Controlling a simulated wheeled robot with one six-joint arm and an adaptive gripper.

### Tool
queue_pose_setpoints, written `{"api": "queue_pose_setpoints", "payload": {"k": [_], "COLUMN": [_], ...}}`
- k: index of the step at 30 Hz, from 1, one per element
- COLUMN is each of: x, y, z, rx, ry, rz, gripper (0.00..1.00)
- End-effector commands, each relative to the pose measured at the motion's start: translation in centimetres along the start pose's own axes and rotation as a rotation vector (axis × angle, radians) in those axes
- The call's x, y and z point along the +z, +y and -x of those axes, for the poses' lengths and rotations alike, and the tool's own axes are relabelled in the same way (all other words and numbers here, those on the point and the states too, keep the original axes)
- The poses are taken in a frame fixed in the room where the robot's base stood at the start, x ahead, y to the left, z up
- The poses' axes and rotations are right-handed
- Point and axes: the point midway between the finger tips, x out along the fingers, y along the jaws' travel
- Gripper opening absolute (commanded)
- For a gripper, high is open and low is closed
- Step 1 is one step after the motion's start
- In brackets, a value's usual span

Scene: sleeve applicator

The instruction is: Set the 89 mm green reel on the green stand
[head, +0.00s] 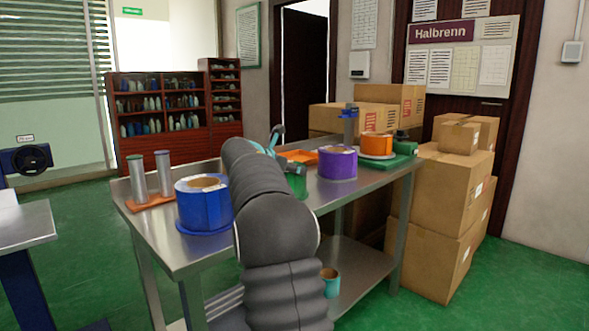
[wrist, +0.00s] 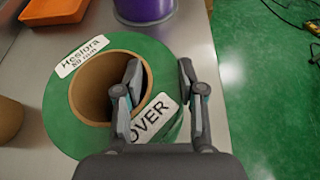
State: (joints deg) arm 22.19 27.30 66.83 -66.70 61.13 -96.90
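The green reel (wrist: 75,130), labelled "Heslora 89 mm", lies flat on the metal table with its open core facing up. In the head view it (head: 297,185) is mostly hidden behind my arm. My gripper (wrist: 160,75) straddles the reel's right wall: one finger is in the core, the other outside. The fingers look apart, with no clear grip on the wall. Two metal posts stand on an orange base at the table's left end; one post (head: 136,180) has a green top. At the far right is a green base (head: 385,162). I cannot tell which is the green stand.
A blue reel (head: 204,205) stands left of my arm, a purple reel (head: 337,163) right of it. An orange reel (head: 376,145) sits over the green base. An orange tray (head: 298,156) lies behind. Cardboard boxes (head: 440,190) stand beyond the table's right end.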

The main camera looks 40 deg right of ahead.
Motion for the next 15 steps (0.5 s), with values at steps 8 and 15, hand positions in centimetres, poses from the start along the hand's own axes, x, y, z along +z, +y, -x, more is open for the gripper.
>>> {"api": "queue_pose_setpoints", "payload": {"k": [8,15], "x": [0.02,0.26], "y": [-0.01,0.02], "z": [0.02,0.86], "rx": [0.0,0.001], "ry": [0.0,0.0], "rz": [0.0,0.0], "gripper": [0.62,0.62]}}
